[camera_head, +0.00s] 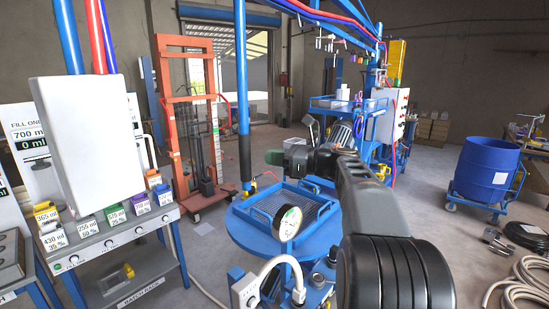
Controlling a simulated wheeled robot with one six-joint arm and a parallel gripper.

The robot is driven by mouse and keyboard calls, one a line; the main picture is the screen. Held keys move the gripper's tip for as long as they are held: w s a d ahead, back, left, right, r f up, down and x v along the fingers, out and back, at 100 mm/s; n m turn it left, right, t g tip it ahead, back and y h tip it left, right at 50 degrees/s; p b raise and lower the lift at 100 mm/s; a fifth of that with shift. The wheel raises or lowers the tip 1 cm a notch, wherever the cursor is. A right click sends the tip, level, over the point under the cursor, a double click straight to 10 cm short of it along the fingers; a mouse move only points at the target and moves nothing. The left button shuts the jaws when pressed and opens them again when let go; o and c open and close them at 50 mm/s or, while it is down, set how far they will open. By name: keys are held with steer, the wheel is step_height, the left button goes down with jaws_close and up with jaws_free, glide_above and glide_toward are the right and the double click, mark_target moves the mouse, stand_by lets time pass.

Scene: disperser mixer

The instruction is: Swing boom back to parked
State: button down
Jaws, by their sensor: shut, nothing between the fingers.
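A blue overhead boom (345,22) with red and blue hoses runs across the top right, above a blue machine stand. A vertical blue pipe (242,75) with a black sleeve (245,158) comes down left of centre to a round blue table (250,228). I cannot tell whether the pipe joins the boom, because its top is out of view. My gripper (273,157) points left above the table's back side and looks shut and empty. It appears right of the black sleeve, apart from it in the picture. My dark arm hides part of the table and machine.
A batch rack (130,262) with coloured containers stands at left under a white panel (88,135). An orange stacker (190,125) stands behind. A gauge (287,222) rises at the table's front.

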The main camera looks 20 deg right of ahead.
stand_by(0.9)
steer(key=c, duration=0.7)
jaws_free()
steer(key=shift+c, duration=0.2)
steer(key=b+v, duration=0.2)
steer(key=v, duration=1.1)
steer(key=shift+s+d+b, duration=0.25)
steer(key=shift+d+b, duration=0.05)
steer(key=shift+b, duration=0.05)
steer(key=shift+c, duration=0.3)
